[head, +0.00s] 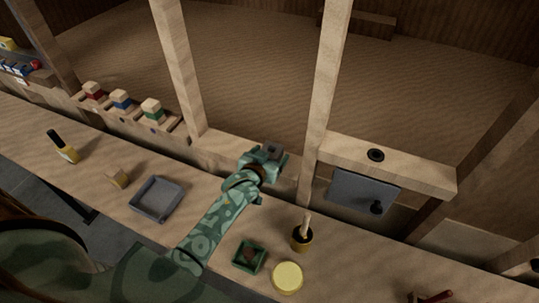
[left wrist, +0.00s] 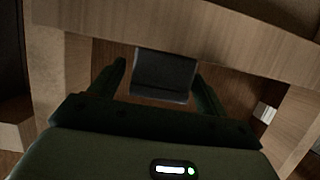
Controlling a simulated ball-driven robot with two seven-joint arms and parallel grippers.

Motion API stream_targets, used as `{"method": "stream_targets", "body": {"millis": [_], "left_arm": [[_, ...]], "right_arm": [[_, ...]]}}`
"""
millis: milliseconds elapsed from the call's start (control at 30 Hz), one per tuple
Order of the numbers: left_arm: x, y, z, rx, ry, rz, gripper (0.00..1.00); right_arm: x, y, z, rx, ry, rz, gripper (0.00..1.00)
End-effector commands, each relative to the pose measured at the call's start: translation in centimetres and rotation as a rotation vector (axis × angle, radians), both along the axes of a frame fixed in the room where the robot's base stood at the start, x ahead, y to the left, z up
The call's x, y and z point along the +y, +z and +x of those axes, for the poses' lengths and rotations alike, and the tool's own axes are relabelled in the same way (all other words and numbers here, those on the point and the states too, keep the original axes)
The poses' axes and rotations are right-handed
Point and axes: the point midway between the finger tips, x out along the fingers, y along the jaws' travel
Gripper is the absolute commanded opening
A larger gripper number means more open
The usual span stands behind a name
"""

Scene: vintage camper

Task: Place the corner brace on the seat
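The corner brace is a dark grey angled block. In the left wrist view the brace (left wrist: 165,75) stands between my two fingers. A narrow gap shows on its left side, while its right edge comes close to the right finger. In the head view my green patterned left arm reaches over the bench, and my left gripper (head: 270,154) is at the wooden rail between two posts. The brace shows only as a dark grey shape at its tip. My left gripper (left wrist: 160,70) looks open around the brace. The seat cannot be made out clearly. My right gripper is out of view.
A grey plate (head: 350,192) hangs right of the posts.

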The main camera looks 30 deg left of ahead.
Motion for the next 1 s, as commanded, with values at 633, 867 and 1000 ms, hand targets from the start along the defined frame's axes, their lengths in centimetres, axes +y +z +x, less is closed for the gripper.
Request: {"method": "stream_targets", "body": {"millis": [633,867,1000], "left_arm": [[-0.5,3.8,-9.3,0.001,0.001,0.001,0.76],[-0.6,4.4,-11.2,0.0,0.0,0.0,0.76],[-0.6,4.4,-11.3,0.0,0.0,0.0,0.76]], "right_arm": [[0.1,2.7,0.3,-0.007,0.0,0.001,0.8],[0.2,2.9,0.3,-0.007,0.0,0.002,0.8],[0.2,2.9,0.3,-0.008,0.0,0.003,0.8]]}}
